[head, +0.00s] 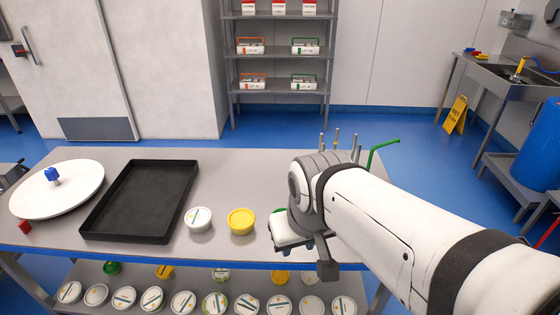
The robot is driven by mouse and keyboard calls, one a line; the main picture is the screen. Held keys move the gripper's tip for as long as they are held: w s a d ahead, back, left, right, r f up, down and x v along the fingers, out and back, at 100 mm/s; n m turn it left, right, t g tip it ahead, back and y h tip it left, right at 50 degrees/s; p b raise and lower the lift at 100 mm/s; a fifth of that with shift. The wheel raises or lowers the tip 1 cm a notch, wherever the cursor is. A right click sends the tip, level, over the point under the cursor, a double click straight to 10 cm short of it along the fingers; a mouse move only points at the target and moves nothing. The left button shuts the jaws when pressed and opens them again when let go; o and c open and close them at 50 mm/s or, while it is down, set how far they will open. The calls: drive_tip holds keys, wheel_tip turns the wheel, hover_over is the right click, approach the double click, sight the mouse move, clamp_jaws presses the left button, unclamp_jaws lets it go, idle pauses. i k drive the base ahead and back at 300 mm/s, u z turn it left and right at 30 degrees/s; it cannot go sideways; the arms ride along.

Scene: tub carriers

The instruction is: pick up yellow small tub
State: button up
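A small tub with a yellow lid (241,221) stands upright on the grey table (250,172), just right of a white-lidded tub (199,218). My arm reaches in from the lower right, with its wrist over the table to the right of the yellow tub. My gripper is mostly hidden behind the wrist, and its fingers cannot be made out clearly. A white object with a bit of green (286,229) shows at the wrist's left side, partly hidden. It stands apart from the yellow tub.
Several tubs, some yellow, stand on the lower shelf. A green bent rod (383,147) rises behind my wrist. Table behind the yellow tub is clear.

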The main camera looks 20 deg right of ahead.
sight(240, 222)
drive_tip(key=u, duration=1.85)
drive_tip(key=k, duration=1.1)
drive_tip(key=z, duration=0.75)
drive_tip(key=i, duration=1)
drive_tip(key=u, duration=0.05)
